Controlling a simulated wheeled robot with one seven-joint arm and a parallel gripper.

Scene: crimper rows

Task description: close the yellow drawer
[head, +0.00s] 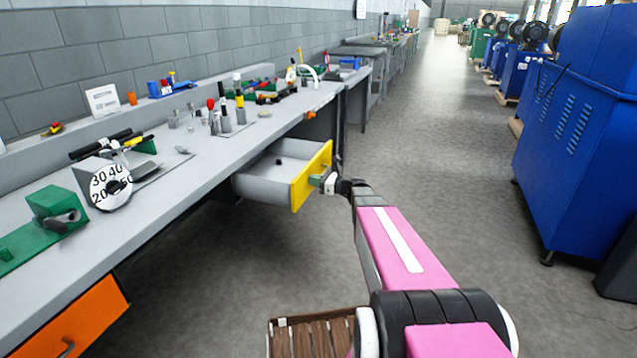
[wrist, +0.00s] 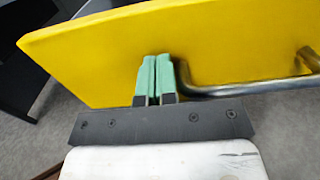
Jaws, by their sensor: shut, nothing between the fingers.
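The yellow drawer (head: 312,176) is pulled out from under the grey workbench in the head view, its grey inside showing with a small dark object in it. Its yellow front fills much of the wrist view (wrist: 110,52). A metal bar handle (wrist: 245,88) runs across the front to the right. My gripper (wrist: 157,75) is shut, with green fingertips together and nothing between them. The fingertips are at the yellow front, beside the left end of the handle; I cannot tell if they touch. In the head view my gripper (head: 318,181) is at the drawer's front.
The long grey workbench (head: 150,205) runs along the left wall, with tools and a dial device (head: 108,188) on top. An orange drawer (head: 78,330) is at lower left. A wooden slatted pallet (head: 310,340) lies below. Blue machines (head: 580,130) stand at right. The middle floor is clear.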

